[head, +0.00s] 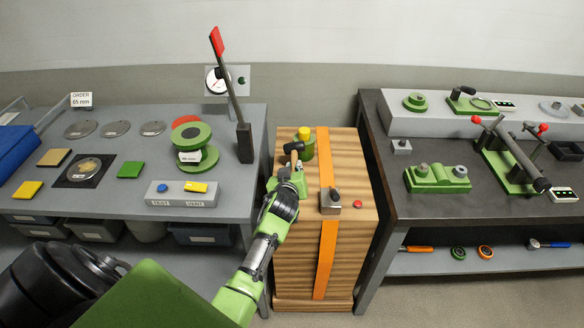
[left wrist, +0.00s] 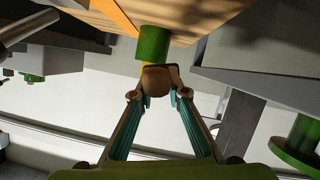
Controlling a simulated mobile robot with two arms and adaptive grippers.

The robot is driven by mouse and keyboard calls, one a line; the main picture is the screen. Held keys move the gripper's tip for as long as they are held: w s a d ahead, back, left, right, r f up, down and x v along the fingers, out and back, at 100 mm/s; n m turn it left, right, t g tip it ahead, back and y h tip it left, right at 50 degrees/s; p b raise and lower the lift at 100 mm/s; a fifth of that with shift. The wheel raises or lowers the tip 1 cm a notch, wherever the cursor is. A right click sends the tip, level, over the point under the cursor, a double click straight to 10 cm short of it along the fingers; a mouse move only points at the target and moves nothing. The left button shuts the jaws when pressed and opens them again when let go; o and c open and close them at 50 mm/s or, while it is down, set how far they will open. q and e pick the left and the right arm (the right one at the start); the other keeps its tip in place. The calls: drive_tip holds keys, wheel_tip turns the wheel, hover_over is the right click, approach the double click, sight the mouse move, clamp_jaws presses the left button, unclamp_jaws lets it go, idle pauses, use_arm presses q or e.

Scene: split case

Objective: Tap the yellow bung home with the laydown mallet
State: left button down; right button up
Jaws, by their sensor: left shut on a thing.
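My left gripper (head: 295,162) is close in front of the cylinder. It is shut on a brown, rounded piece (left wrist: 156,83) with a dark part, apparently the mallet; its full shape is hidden. I cannot tell whether it touches the bung. My right gripper is not in view.
An orange strap (head: 327,225) runs over the case, with a metal buckle (head: 330,201) and red button (head: 358,204). Left is a grey bench (head: 110,190) with discs and a tall red-handled lever (head: 231,80). Right is a dark bench (head: 440,215) with green fixtures.

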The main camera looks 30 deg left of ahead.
use_arm(q)
drive_tip(key=w+a+r+n+t+h+b, duration=0.1)
drive_tip(key=w+r+n, duration=0.3)
drive_tip(key=r, duration=0.4)
drive_tip(key=w+a+r+n+t+h, duration=0.1)
drive_tip(key=w+r+n+t+h, duration=0.2)
drive_tip(key=r+n, duration=0.4)
drive_tip(key=shift+w+r+t+b, duration=0.4)
drive_tip(key=shift+r+t, duration=0.3)
drive_tip(key=shift+t, duration=0.1)
drive_tip(key=shift+f, duration=0.1)
wheel_tip(320, 180, down, 5)
drive_tip(key=b, duration=0.3)
drive_tip(key=shift+b, duration=0.35)
